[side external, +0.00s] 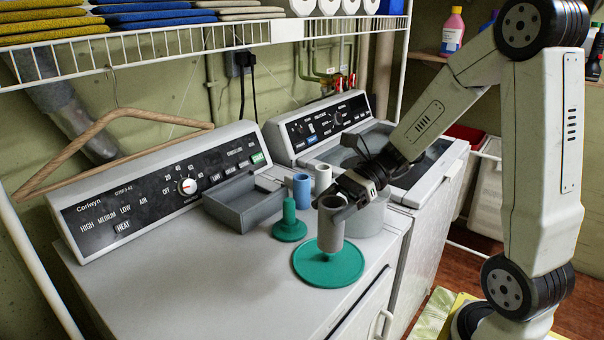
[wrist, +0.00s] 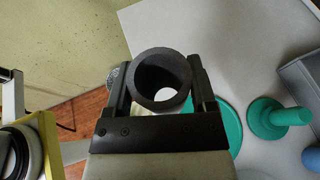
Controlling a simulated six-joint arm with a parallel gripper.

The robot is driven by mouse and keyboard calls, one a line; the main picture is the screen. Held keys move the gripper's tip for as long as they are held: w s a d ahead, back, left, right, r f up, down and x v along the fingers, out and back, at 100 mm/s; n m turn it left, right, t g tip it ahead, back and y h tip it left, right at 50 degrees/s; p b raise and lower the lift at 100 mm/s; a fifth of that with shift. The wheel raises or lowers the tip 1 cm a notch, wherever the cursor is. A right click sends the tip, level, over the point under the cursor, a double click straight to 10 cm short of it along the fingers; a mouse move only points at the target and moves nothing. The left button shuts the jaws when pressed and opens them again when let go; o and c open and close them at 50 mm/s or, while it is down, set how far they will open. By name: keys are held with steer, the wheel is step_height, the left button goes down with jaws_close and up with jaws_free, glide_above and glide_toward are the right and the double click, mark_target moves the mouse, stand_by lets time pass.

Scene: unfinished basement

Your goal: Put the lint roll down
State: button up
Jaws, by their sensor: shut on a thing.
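The lint roll (side external: 330,228) is a grey hollow tube held upright. My gripper (side external: 345,190) is shut on it near its top. In the wrist view the lint roll (wrist: 162,78) sits between both fingers of my gripper (wrist: 160,88), with a pale surface visible through its bore. In the side view its lower end overlaps a flat green disc (side external: 308,270) on the white machine top (side external: 220,280). I cannot tell whether it touches the disc. The green disc (wrist: 231,122) shows partly behind the right finger in the wrist view.
A green peg on a round base (side external: 289,222) stands behind the disc. A blue roll (side external: 301,190), a white roll (side external: 323,178), a grey tray (side external: 245,205) and a pale grey container (side external: 370,218) are close by. The machine top's front left is clear.

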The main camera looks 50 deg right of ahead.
steer(key=shift+w, duration=0.1)
stand_by(0.4)
steer(key=w+d+r+m+t+h, duration=0.1)
steer(key=w+d+m+t+h, duration=0.2)
steer(key=w, duration=0.8)
steer(key=w+d+r+m+t+h, duration=0.2)
steer(key=w+d+m+t+h, duration=0.2)
steer(key=w, duration=0.7)
steer(key=shift+w+d+m+t, duration=0.4)
steer(key=shift+d+m, duration=0.35)
steer(key=shift+m, duration=0.25)
steer(key=shift+w+f, duration=0.1)
steer(key=w+d+f, duration=0.1)
steer(key=w+f, duration=0.8)
steer(key=w, duration=0.4)
steer(key=shift+d, duration=0.4)
steer(key=shift+w+f, duration=0.1)
steer(key=shift+f, duration=0.05)
